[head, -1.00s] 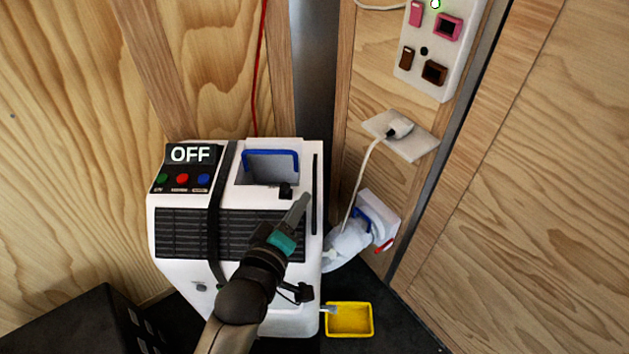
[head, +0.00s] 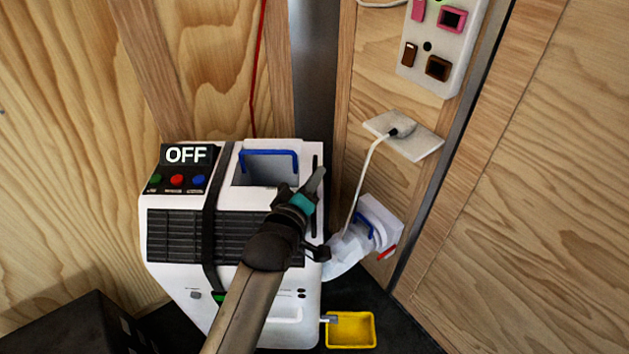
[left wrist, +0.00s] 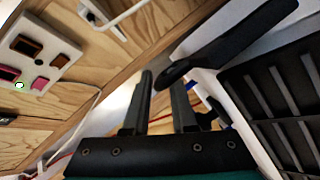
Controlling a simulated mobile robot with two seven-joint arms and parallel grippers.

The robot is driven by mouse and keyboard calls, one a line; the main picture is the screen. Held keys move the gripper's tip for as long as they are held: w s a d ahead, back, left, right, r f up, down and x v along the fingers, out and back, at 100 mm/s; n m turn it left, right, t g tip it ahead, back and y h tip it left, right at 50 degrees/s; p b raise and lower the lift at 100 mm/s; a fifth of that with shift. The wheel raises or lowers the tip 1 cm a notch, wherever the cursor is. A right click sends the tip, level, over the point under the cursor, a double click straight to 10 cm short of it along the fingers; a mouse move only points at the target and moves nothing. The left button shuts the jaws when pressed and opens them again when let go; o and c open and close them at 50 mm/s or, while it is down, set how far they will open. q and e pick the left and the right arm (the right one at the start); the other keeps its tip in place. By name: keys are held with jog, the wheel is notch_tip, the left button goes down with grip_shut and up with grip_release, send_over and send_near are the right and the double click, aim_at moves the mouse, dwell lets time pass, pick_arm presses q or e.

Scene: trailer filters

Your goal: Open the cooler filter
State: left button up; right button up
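The cooler is a white box (head: 255,225) in the corner with an OFF display (head: 186,155), and its black slatted grille (head: 175,237) faces me. A thin black upright bar (head: 315,205) runs along its right edge; I cannot tell if this is the filter's handle. My left gripper (head: 318,183) is over the cooler's upper right, by this bar. In the left wrist view the gripper (left wrist: 162,95) has its two fingers apart, with nothing clearly between them. A black bar (left wrist: 235,42) ends close to the fingertips; contact is unclear. My right gripper is out of view.
A blue handle (head: 268,153) spans the recess on top. A dark strap (head: 213,215) crosses the cooler. A white hose fitting (head: 355,245) and a yellow tray (head: 350,330) are at right. A plugged cable (head: 365,170) hangs close by. Wood walls close the corner.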

pick_arm(q)
jog(key=shift+w+d, duration=0.15)
jog(key=shift+w, duration=0.15)
jog(key=shift+c, duration=0.4)
grip_shut()
dwell(1.0)
